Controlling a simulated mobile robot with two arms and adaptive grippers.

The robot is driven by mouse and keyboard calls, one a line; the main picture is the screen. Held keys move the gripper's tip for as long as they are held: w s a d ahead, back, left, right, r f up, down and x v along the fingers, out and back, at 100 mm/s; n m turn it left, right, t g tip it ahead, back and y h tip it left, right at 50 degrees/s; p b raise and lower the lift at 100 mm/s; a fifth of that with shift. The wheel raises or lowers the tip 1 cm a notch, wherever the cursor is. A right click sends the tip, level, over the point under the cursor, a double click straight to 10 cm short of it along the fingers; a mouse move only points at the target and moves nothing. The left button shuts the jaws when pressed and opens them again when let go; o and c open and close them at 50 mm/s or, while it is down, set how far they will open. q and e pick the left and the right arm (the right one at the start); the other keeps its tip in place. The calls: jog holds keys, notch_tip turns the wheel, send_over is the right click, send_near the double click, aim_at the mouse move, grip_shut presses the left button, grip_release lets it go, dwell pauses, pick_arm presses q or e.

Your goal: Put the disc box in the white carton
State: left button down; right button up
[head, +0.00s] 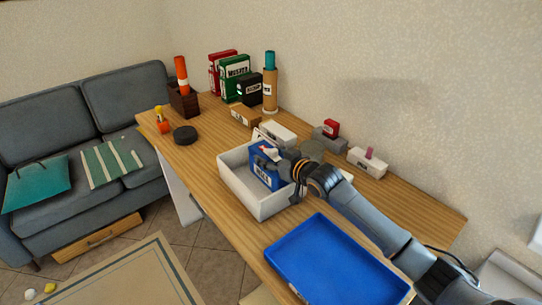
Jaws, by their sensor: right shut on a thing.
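The disc box is a blue case (261,173) with a white label on its lower front. It stands upright inside or just above the white carton (252,202), near its right side; I cannot tell whether it touches the bottom. The white carton is open-topped and sits on the wooden table. My right gripper (270,154) reaches in from the right and is shut on the blue disc box at its top edge. The gripper's dark wrist hides part of the carton's right rim. My left gripper is not in view.
A blue tray (318,269) lies at the table's near end. Behind the carton stand several small blocks, including a white one (278,134). Upright boxes (234,78) and a tube (270,88) stand at the back. A black disc (185,135) lies left of the carton, with bare wood around it.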

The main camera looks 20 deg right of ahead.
jog(key=shift+f, duration=0.15)
jog(key=o, duration=1.3)
jog(key=shift+o, duration=0.2)
jog(key=shift+r, duration=0.2)
jog(key=v, duration=1.2)
jog(key=shift+d, duration=0.1)
